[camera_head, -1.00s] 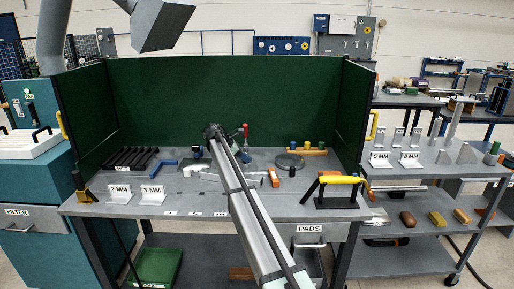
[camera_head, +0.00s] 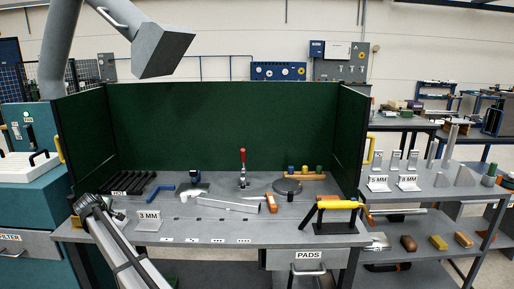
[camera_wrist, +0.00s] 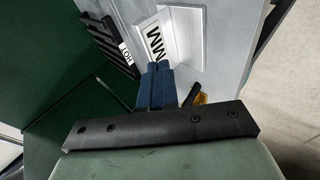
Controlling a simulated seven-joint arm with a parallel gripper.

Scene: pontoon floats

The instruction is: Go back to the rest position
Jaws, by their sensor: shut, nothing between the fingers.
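My gripper shows in the wrist view (camera_wrist: 155,85), its two blue fingers closed together with nothing between them. In the head view the end of my arm (camera_head: 88,203) is over the front left corner of the grey workbench (camera_head: 240,225), and the fingers cannot be made out there. In the wrist view a white stand marked MM (camera_wrist: 160,35) lies beyond the fingertips, and I cannot tell whether they touch it. A black slotted rack labelled HOT (camera_head: 135,183) lies behind the arm's end on the bench.
Green screens (camera_head: 225,125) enclose the bench's back and sides. On the bench are a 3 MM stand (camera_head: 149,220), a red-handled clamp (camera_head: 242,170), a round grey plate (camera_head: 287,187) and a yellow-handled tool (camera_head: 338,205). A grey shelf cart (camera_head: 440,187) stands at right.

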